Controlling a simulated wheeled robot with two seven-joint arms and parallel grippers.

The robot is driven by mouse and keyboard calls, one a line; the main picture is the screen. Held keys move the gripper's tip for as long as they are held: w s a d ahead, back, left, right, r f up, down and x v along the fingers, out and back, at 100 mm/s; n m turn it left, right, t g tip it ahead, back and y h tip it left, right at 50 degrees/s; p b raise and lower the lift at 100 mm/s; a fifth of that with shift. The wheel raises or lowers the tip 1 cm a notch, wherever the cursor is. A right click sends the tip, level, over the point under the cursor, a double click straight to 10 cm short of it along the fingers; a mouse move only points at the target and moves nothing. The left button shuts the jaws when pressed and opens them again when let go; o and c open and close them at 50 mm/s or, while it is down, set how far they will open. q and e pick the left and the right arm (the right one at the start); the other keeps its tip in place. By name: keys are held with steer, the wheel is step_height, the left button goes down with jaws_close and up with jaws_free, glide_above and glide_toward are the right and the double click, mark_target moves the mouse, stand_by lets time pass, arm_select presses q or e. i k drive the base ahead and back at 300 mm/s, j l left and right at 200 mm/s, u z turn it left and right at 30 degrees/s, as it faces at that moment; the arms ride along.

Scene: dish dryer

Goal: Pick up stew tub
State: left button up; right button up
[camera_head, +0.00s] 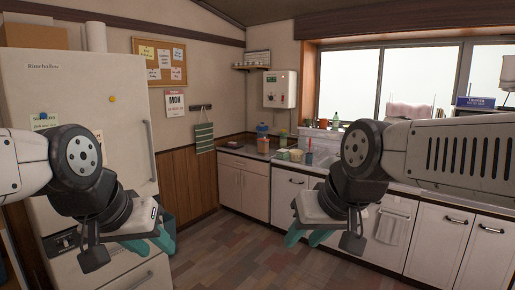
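I cannot tell for sure which item is the stew tub. A small pale tub-like container (296,155) stands on the far counter by the sink, with a greenish one (283,154) close to its left. A container with a blue top (262,129) stands further back in the corner. My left gripper (151,244) hangs in front of the fridge, far from the counter. My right gripper (306,238) hangs in front of the lower cabinets. Both have teal fingers and hold nothing that I can see. The finger gaps are unclear at this angle.
A white fridge (85,88) stands at the left. The counter (249,152) runs along the back to the sink and window on the right. White cabinets (244,186) are below it, with a towel (393,228) hanging at the right. The floor (240,245) between is clear.

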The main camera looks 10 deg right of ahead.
mark_target(263, 144)
steer(key=z, duration=0.45)
steer(key=i, duration=1.95)
steer(key=i+l, duration=0.1)
steer(key=i, duration=2.2)
steer(key=i+u, duration=0.25)
steer(key=i+l+u, duration=0.1)
steer(key=i+u, duration=0.15)
steer(key=z, duration=0.45)
steer(key=i+j+z, duration=0.1)
steer(key=j+z, duration=0.15)
steer(key=i+j+z, duration=0.1)
steer(key=j+z, duration=0.45)
steer(key=i+j+z, duration=0.1)
steer(key=j, duration=0.6)
steer(key=i+j, duration=0.1)
steer(key=j, duration=0.55)
steer(key=i+j+z, duration=0.15)
steer(key=j, duration=0.55)
steer(key=k, duration=0.05)
